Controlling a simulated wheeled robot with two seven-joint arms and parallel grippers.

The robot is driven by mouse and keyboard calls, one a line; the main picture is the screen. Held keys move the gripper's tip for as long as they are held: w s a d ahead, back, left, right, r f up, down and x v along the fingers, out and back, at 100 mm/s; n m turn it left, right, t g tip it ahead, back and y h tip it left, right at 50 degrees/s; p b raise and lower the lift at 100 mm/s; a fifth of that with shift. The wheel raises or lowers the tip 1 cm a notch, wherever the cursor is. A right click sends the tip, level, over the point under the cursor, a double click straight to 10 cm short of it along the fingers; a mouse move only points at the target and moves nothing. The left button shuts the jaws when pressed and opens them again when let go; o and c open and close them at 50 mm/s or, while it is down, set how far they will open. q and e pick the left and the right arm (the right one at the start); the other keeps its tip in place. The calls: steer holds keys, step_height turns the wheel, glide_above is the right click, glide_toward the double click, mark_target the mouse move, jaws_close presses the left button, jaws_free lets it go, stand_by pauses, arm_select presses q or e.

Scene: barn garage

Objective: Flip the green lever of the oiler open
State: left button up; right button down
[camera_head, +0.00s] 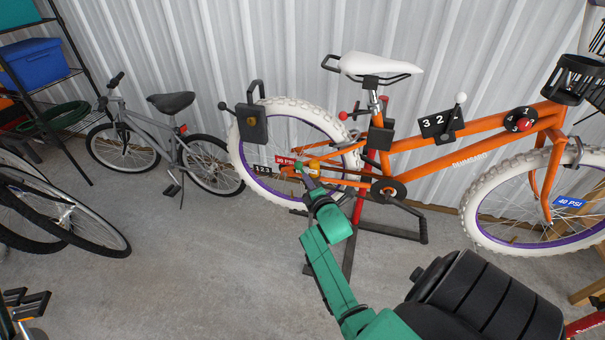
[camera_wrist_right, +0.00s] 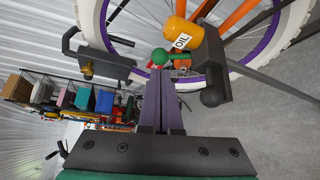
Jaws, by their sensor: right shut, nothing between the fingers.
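The oiler, an orange-yellow cylinder marked OIL (camera_wrist_right: 183,36), sits by the bike's rear wheel in the right wrist view. It is a small yellow spot in the head view (camera_head: 314,164). A round green knob (camera_wrist_right: 160,56), apparently the lever's end, shows beside the oiler. My right gripper (camera_wrist_right: 161,72) is shut and empty, its fingertips just below the green knob; I cannot tell whether they touch it. In the head view my right gripper (camera_head: 299,170) reaches the rear hub area. My left gripper is out of view.
The orange bike (camera_head: 470,139) stands on a stand above the concrete floor. A black box with a handle (camera_head: 252,123) is at its rear wheel (camera_head: 240,165). A dark block with a black ball (camera_wrist_right: 211,96) is close right of my fingers. A grey bike (camera_head: 150,130) stands left.

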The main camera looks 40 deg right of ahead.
mark_target(298, 168)
steer(key=x, duration=0.5)
steer(key=shift+w+d, duration=0.15)
steer(key=shift+w, duration=0.05)
steer(key=shift+w+a+n+g, duration=0.25)
steer(key=shift+n+g, duration=0.15)
steer(key=w+f+n+g+p, duration=0.1)
steer(key=g, duration=0.1)
steer(key=w+a+n+g+h+p, duration=0.1)
steer(key=n, duration=0.1)
steer(key=w+a+f+n+g+h, duration=0.1)
steer(key=n+g, duration=0.1)
steer(key=shift+f+g+p, duration=0.3)
steer(key=shift+p, duration=0.1)
stand_by(0.4)
steer(key=shift+s+d+p, duration=0.4)
steer(key=shift+s+p, duration=0.2)
steer(key=shift+p, duration=0.1)
